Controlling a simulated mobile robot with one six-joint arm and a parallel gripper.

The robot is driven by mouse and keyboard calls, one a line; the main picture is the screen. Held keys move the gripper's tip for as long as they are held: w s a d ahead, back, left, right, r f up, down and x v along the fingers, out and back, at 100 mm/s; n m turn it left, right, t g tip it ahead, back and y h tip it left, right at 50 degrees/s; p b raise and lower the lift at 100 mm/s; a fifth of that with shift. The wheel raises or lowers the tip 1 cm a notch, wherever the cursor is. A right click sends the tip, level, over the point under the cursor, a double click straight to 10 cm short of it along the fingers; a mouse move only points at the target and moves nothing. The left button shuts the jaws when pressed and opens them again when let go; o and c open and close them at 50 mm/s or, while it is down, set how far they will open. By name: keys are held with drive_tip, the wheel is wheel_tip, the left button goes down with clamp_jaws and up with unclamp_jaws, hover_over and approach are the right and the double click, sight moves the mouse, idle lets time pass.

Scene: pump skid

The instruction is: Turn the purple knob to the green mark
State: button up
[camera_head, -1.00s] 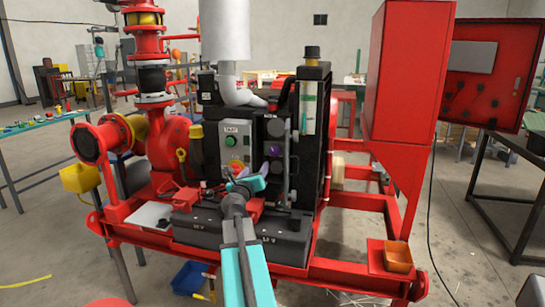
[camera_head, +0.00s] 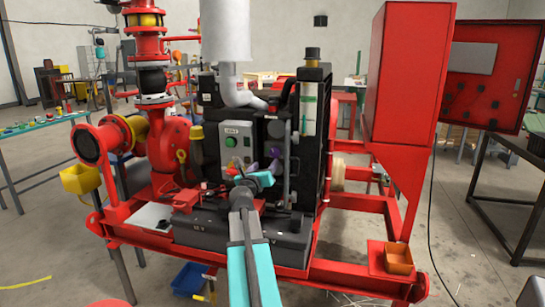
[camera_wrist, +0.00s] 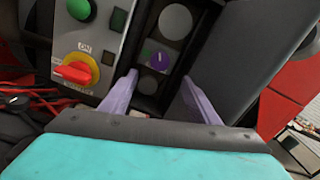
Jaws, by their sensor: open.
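The purple knob (camera_wrist: 158,58) shows in the wrist view on a dark panel strip, between a grey disc above and a darker round part below. A tiny green spot (camera_wrist: 148,44) is near its upper left; I cannot tell clearly if it is the mark. In the head view the knob (camera_head: 274,151) shows just above my gripper (camera_head: 272,167). In the wrist view my gripper (camera_wrist: 160,78) is open, with one pale purple finger on each side below the knob. The fingers appear apart from it, with nothing between them.
A grey control box with a red switch on a yellow plate (camera_wrist: 74,69) and a green button (camera_wrist: 80,9) is left of the knob. A dark block (camera_wrist: 237,60) stands close on the right. Red cables (camera_wrist: 28,92) lie at lower left.

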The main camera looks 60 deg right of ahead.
sight(274, 153)
drive_tip(key=shift+x, duration=5.85)
drive_tip(key=shift+c, duration=0.5)
drive_tip(key=c, duration=1)
